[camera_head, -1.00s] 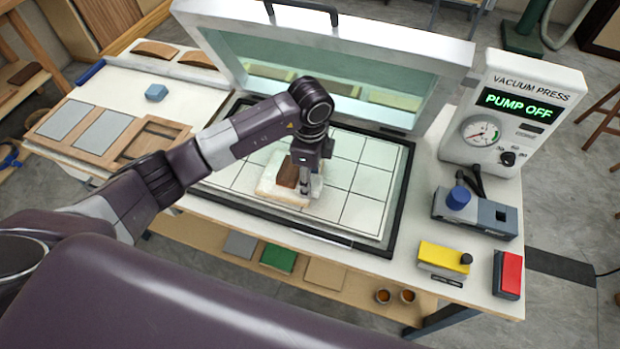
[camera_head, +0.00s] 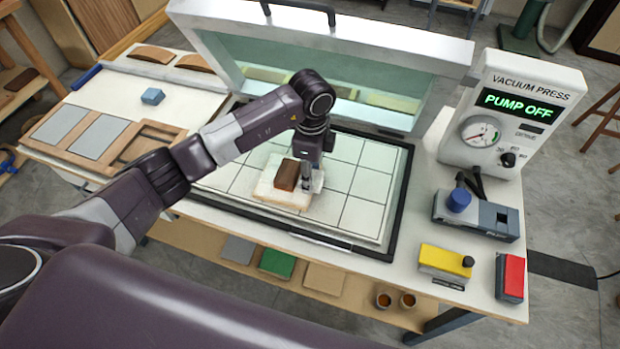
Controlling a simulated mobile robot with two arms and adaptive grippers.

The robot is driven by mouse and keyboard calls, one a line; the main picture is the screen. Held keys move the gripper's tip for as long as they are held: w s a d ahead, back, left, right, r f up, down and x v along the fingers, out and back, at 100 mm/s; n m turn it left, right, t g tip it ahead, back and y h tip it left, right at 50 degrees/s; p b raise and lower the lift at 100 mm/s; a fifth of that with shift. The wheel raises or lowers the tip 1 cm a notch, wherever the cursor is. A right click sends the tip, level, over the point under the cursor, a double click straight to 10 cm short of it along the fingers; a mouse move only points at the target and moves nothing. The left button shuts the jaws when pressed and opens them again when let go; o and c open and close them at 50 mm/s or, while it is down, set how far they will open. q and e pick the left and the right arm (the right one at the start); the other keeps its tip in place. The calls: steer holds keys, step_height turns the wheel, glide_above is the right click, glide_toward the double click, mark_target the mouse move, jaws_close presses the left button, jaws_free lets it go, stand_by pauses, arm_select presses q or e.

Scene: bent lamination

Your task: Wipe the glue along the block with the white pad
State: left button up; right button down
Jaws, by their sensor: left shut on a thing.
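A brown block (camera_head: 287,174) sits on a pale cream slab (camera_head: 275,195) on the gridded white bed of the press. My left gripper (camera_head: 308,183) points down just right of the block, low over the slab. It is shut on a small white piece that looks like the white pad (camera_head: 318,181), partly hidden by the fingers. I cannot tell whether the pad touches the block or the slab. The glue is too small to make out. My right gripper is not in view.
The press lid (camera_head: 340,60) stands open behind the bed. The vacuum press box (camera_head: 500,125) stands at the right, with a blue-knobbed device (camera_head: 470,212) and yellow (camera_head: 440,258) and red (camera_head: 511,275) items. A blue block (camera_head: 153,96) lies at the left. The bed's right half is clear.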

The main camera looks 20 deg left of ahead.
arm_select(q)
steer(key=shift+w+f, duration=0.1)
steer(key=shift+w, duration=0.4)
steer(key=shift+w+b, duration=0.15)
steer(key=shift+b, duration=0.2)
steer(key=shift+w+b, duration=0.4)
steer(key=shift+w, duration=0.2)
steer(key=shift+s+p, duration=0.75)
steer(key=shift+p, duration=0.05)
steer(key=shift+s, duration=0.15)
